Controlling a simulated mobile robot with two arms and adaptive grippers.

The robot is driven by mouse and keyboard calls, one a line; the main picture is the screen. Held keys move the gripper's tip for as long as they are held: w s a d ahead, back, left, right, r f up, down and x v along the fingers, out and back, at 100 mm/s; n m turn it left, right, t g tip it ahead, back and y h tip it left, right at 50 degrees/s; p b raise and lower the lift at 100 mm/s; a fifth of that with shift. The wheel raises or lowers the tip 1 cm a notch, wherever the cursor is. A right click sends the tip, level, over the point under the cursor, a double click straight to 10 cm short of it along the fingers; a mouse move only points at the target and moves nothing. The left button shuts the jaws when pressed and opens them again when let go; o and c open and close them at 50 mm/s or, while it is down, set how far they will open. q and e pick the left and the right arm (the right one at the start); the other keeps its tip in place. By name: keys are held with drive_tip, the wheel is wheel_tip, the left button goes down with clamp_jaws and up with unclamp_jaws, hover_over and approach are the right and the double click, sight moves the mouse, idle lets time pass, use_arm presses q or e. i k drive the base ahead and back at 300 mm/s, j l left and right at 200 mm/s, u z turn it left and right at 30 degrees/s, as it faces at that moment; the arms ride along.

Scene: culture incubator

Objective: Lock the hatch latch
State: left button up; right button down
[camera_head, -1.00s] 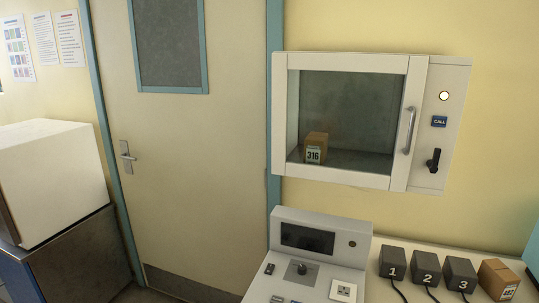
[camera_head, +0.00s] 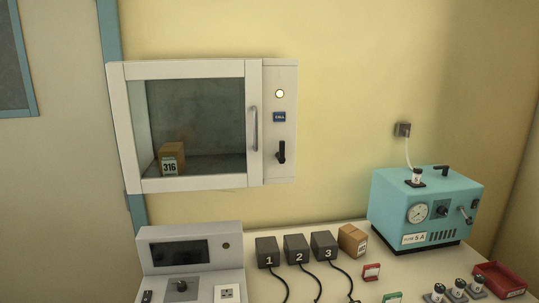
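The hatch (camera_head: 255,172) is a white wall cabinet with a glass door, left of centre in the head view. Its door looks shut, with a vertical handle (camera_head: 253,128) at the right of the frame. The black latch (camera_head: 281,152) sits on the panel right of the door, its lever roughly upright. Above it are a blue call button (camera_head: 279,117) and a lit round lamp (camera_head: 280,94). A cardboard box (camera_head: 171,158) labelled 316 stands inside, behind the glass. Neither of my grippers is in view.
Below the hatch, a bench (camera_head: 320,285) holds a grey console (camera_head: 190,257), numbered dark blocks (camera_head: 296,248) with cables, and another cardboard box (camera_head: 352,240). A teal machine (camera_head: 425,205) stands at right, near a red tray (camera_head: 500,278). The wall around the latch is clear.

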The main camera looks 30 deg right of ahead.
sight(281, 155)
drive_tip(key=l+u, duration=0.2)
drive_tip(key=l, duration=0.45)
drive_tip(key=k+l+u, duration=0.2)
drive_tip(key=l, duration=0.45)
